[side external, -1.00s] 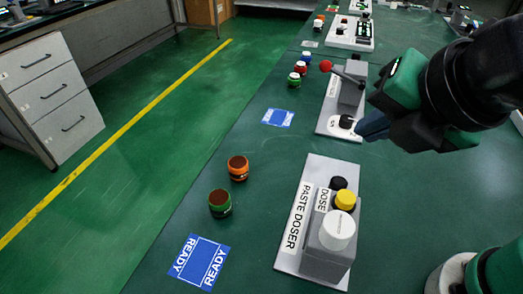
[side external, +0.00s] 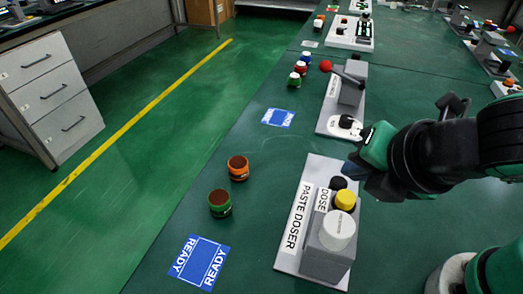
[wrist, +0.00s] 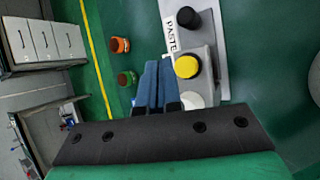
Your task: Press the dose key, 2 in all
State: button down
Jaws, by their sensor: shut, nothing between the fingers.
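My gripper (side external: 350,170) is shut and empty, close to the doser's far end near the black knob. In the wrist view its blue fingers (wrist: 158,64) are together, left of the yellow button (wrist: 187,66) and apart from it in the picture.
An orange jar (side external: 238,168) and a green jar (side external: 220,203) stand left of the doser. A blue READY mat (side external: 200,262) lies in front of them. Another device with a red-knobbed lever (side external: 325,66) stands behind. The bench is clear between the two devices.

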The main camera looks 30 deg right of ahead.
aim_at(347, 200)
jog(key=shift+f, duration=0.95)
jog(key=shift+f, duration=0.1)
dwell(1.3)
jog(key=shift+f, duration=0.35)
jog(key=shift+f, duration=0.5)
dwell(0.5)
jog(key=shift+r, duration=0.95)
jog(key=shift+r, duration=0.1)
jog(key=shift+r, duration=2.4)
